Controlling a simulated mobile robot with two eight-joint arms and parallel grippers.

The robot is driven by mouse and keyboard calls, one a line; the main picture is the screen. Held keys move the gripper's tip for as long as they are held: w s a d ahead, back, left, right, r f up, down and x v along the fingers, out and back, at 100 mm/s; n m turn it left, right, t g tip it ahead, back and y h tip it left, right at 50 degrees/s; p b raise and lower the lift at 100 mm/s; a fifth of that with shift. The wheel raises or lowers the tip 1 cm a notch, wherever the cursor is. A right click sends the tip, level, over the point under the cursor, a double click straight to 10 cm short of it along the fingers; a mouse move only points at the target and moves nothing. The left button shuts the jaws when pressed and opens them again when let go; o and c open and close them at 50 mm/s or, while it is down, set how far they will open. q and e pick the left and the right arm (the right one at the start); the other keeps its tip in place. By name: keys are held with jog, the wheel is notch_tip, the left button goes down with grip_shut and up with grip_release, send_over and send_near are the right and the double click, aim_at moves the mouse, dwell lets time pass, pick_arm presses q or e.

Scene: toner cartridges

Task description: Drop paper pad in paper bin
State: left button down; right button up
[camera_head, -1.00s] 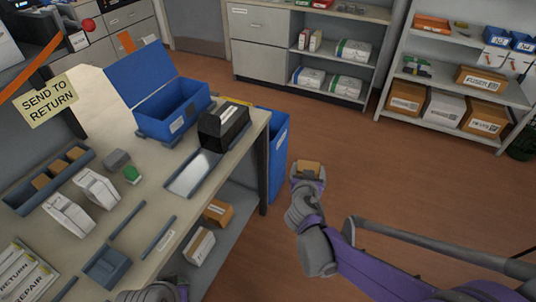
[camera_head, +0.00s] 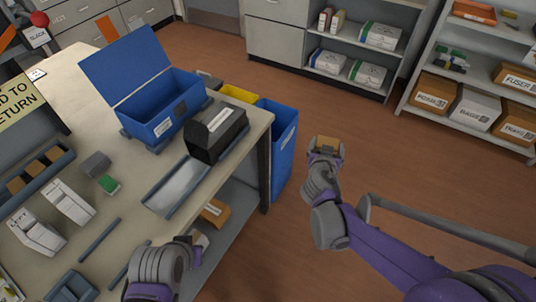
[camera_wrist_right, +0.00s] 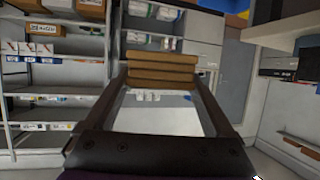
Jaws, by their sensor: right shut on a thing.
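My right gripper (camera_head: 325,147) is shut on a brown, layered pad (camera_head: 327,142), held over open floor to the right of the bins. In the right wrist view the pad (camera_wrist_right: 162,70) spans between the fingertips of the gripper (camera_wrist_right: 163,84). A tall blue bin (camera_head: 284,150) stands at the table's right end, left of the gripper and apart from it. A yellow-rimmed bin (camera_head: 239,93) is behind it, partly hidden. I cannot read which is the paper bin. My left gripper (camera_head: 190,250) is low at the table's front edge; its fingers are unclear.
The table (camera_head: 115,80) holds an open blue box (camera_head: 165,115), a black cartridge (camera_head: 216,132) and a silver tray (camera_head: 178,187). Shelves with cartons (camera_head: 475,108) stand at the back right. The floor (camera_head: 400,160) between is clear.

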jog(key=shift+s, duration=0.2)
notch_tip(320, 180, down, 9)
jog(key=s+n+y, duration=0.1)
jog(key=n+y, duration=0.2)
jog(key=y, duration=0.1)
jog(key=shift+s+t, duration=0.4)
